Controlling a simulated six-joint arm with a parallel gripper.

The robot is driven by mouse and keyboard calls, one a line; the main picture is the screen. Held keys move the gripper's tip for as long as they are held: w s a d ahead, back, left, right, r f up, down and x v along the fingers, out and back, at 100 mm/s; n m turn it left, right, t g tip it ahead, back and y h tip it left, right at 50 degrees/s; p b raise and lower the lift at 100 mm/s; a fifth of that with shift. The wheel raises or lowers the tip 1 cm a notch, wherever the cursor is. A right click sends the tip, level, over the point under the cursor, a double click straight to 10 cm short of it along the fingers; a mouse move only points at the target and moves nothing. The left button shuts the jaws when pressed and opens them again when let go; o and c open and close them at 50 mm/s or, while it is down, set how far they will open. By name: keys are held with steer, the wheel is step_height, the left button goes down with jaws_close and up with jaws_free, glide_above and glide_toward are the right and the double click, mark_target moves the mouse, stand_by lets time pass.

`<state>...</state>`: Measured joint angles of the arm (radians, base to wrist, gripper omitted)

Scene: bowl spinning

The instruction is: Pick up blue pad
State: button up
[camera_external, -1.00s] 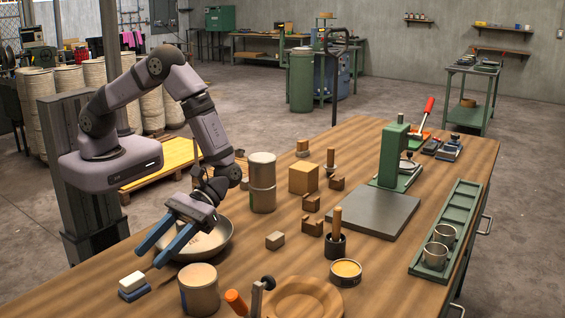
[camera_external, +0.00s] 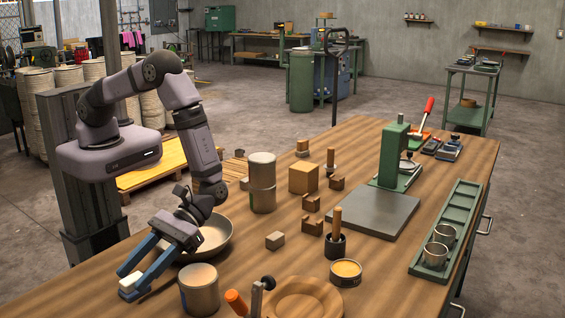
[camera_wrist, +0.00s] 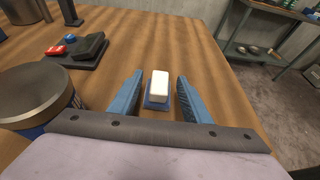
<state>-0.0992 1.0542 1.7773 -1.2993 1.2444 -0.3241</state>
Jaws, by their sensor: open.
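The blue pad (camera_wrist: 149,102) lies on the table with a white block (camera_wrist: 160,85) on top of it. In the wrist view both sit between my two open blue fingers, with a gap on each side. My gripper (camera_external: 128,281) is open at the near left of the table in the external view. There the white block (camera_external: 129,281) shows between the fingertips, and the blue pad is mostly hidden by the fingers.
A lidded canister (camera_external: 199,291) stands close to the right of my gripper. A metal bowl (camera_external: 219,240) sits behind it, partly under my wrist. A wooden plate (camera_external: 297,297) lies farther right. The table's left edge is near.

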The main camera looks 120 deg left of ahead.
mark_target(139, 274)
jaws_close()
steer(key=shift+r, duration=0.15)
step_height(139, 274, up, 10)
steer(key=b, duration=0.2)
steer(key=shift+b, duration=0.35)
stand_by(0.4)
